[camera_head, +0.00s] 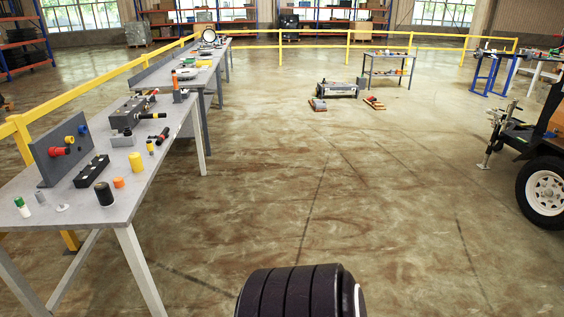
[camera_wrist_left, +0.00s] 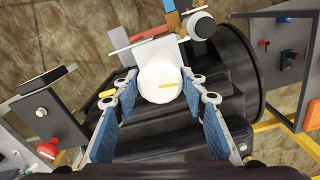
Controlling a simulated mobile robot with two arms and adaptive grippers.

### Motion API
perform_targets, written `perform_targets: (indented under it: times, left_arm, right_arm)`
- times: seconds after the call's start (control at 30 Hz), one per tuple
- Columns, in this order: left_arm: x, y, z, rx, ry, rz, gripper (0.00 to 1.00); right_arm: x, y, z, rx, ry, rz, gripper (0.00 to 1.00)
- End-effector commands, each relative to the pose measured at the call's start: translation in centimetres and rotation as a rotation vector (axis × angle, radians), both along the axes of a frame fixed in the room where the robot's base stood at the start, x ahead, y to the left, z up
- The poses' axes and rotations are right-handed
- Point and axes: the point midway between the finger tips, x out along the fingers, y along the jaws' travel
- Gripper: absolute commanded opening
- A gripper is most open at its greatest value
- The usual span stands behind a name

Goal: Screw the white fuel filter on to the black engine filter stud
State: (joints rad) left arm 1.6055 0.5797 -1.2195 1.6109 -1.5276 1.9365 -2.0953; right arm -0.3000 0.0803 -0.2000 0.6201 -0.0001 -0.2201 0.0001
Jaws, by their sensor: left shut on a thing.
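Neither gripper shows in the head view, and my right gripper is in no view.
A grey workbench (camera_head: 150,185) with tools and small parts runs along the left in the head view. A trailer wheel (camera_head: 545,192) stands at the right edge. The middle floor is open. Grey panels (camera_wrist_left: 292,60) flank the engine in the wrist view.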

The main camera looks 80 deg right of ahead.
Motion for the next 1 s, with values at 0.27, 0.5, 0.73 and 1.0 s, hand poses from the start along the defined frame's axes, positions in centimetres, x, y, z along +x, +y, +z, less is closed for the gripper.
perform_targets:
  times: [0.27, 0.5, 0.73, 1.0]
  left_arm:
    - [-0.3, -0.04, -0.79, 0.004, 0.016, -0.21, 0.06]
    - [-0.29, -0.04, -0.82, 0.003, 0.016, -0.437, 0.06]
    - [-0.3, -0.04, -0.81, 0.002, 0.017, -0.455, 0.06]
    - [-0.18, -0.01, -0.57, 0.002, 0.011, -0.451, 0.6]
  right_arm:
    - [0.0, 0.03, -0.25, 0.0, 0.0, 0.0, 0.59]
    - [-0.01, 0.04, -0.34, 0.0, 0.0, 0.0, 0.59]
    - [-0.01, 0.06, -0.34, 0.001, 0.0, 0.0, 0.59]
    - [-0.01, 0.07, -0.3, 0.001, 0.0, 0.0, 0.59]
